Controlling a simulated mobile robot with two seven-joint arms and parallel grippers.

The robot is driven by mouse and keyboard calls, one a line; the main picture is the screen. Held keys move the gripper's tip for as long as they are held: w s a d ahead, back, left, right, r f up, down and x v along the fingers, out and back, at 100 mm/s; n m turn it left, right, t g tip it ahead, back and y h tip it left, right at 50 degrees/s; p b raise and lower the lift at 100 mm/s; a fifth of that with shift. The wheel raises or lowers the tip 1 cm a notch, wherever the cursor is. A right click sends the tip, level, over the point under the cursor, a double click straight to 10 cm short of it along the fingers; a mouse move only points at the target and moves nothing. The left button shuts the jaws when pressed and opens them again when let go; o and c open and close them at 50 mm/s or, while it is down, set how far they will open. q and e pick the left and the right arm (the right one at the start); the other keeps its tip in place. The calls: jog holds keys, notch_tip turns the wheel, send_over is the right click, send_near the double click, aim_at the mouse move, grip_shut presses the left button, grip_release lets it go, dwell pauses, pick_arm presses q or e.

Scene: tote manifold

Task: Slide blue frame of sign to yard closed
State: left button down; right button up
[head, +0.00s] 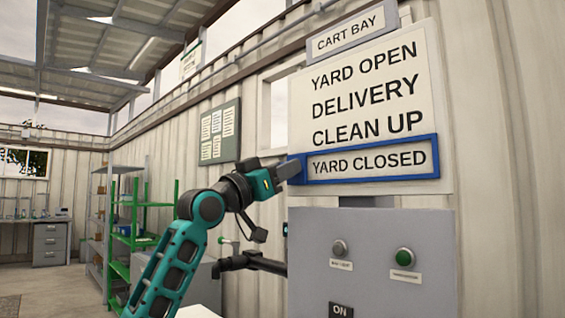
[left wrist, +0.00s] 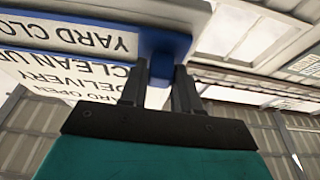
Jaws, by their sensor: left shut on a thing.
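The sign (head: 375,85) is a pale board on the wall with the lines YARD OPEN, DELIVERY, CLEAN UP and YARD CLOSED. The blue frame (head: 372,181) surrounds the YARD CLOSED line, the lowest one. My left gripper (head: 290,171) is at the frame's left end, its fingers shut on the frame's blue tab. In the left wrist view, the blue tab (left wrist: 162,66) sits between the two fingers of the left gripper (left wrist: 160,88), and the sign shows upside down. My right gripper is not in view.
A grey control box (head: 373,262) with a grey button and a green button is below the sign. A CART BAY plate (head: 348,33) is above it. Green shelving (head: 140,225) and a notice board (head: 220,132) stand to the left.

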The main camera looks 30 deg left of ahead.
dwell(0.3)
pick_arm(q)
jog(key=c, duration=1.1)
grip_release()
jog(key=shift+c, duration=0.2)
jog(key=shift+o, duration=1.3)
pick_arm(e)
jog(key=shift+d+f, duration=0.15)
pick_arm(q)
jog(key=shift+s+f, duration=0.1)
jog(key=b+v, duration=0.2)
jog(key=v, duration=1)
jog(key=shift+s+a+f+b, duration=0.2)
jog(key=shift+s+b, duration=0.1)
jog(key=shift+b, duration=0.1)
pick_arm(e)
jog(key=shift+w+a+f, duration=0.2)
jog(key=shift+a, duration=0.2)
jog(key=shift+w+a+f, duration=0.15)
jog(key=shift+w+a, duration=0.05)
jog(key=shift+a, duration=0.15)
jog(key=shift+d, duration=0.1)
